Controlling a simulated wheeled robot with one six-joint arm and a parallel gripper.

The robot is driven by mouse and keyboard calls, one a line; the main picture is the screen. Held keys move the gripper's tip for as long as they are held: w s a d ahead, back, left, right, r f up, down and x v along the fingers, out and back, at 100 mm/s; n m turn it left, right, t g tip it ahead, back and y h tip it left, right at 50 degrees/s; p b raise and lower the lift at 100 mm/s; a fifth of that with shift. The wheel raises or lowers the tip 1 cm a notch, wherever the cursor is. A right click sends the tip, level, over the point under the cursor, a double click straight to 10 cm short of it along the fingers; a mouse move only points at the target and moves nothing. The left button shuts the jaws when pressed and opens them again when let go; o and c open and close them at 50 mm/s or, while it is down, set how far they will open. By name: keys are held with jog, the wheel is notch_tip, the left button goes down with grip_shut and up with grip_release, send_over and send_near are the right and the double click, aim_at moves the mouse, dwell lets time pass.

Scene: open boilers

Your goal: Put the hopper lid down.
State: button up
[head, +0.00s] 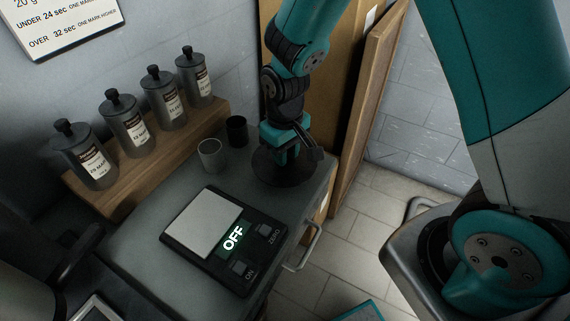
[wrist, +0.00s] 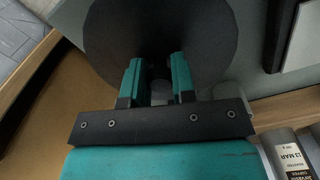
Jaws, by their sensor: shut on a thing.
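The hopper lid (head: 272,172) is a dark round disc. It shows at the back right corner of the grey counter in the head view, and large at the top of the wrist view (wrist: 205,25). My gripper (head: 290,155) is above it, pointing down, and is shut on the lid's middle. In the wrist view my gripper's two teal fingers (wrist: 157,75) reach the disc's centre; the gripped part is hidden between them. The lid is at or just over the counter top; I cannot tell whether it touches.
A grey cup (head: 210,154) and a dark cup (head: 237,131) stand left of the lid. Several labelled canisters (head: 127,120) stand on a wooden shelf (head: 150,160). A wooden panel (head: 362,110) rises behind.

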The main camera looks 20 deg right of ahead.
jog(key=shift+f, duration=2.15)
jog(key=o, duration=0.9)
jog(key=shift+f, duration=0.1)
notch_tip(320, 180, up, 12)
jog(key=shift+r, duration=0.2)
jog(key=s+a+r+n+y, duration=0.1)
jog(key=s+r, duration=0.3)
jog(key=s, duration=0.2)
jog(key=s+a+r+n+y, duration=0.1)
jog(key=s+a+r, duration=0.1)
jog(key=s+r, duration=0.2)
jog(key=s+a+r+n+y, duration=0.1)
jog(key=s+r, duration=0.3)
jog(key=s, duration=0.4)
jog(key=shift+s+a+r+y, duration=0.25)
jog(key=shift+a+r+y, duration=0.1)
jog(key=shift+y, duration=0.25)
